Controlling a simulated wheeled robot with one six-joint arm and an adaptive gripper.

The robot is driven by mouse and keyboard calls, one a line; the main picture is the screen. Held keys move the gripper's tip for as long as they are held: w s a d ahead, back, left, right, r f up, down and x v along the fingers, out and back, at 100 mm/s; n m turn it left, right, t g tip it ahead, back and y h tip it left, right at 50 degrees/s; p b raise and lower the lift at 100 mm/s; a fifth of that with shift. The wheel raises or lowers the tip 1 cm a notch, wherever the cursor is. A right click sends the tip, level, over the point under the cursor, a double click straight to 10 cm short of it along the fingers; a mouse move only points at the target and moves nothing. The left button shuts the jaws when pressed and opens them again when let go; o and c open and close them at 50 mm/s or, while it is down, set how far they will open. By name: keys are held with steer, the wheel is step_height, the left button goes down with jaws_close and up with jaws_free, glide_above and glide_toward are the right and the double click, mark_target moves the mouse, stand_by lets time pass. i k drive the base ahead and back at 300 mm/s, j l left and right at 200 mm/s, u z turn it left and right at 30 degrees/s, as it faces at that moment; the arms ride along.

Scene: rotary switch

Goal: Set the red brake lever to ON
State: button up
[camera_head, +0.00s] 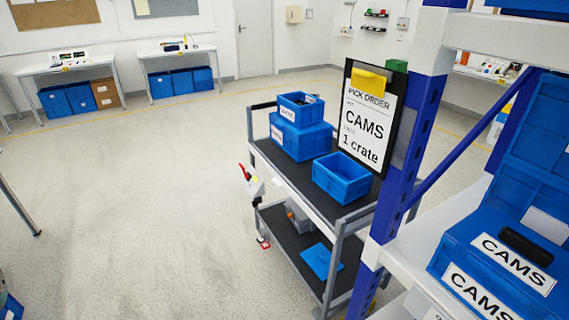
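The red brake lever (243,173) is small in the head view. It sticks up and to the left from a small white box (255,188) on the left end of the cart (318,195). Any ON or OFF marking is too small to read, so I cannot tell its setting. My gripper is not in view.
The cart carries several blue crates (341,178) on its upper shelf. A blue-posted rack (405,160) with CAMS crates stands close on the right, partly in front of the cart. A pick-order board (366,125) stands behind the cart. The floor (150,190) to its left is clear.

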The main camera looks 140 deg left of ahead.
mark_target(247, 177)
steer(key=u, duration=4.3)
steer(key=i+l+u, duration=0.25)
steer(key=i, duration=0.25)
steer(key=i+l+u, duration=0.15)
steer(key=i+u, duration=0.15)
steer(key=i, duration=0.15)
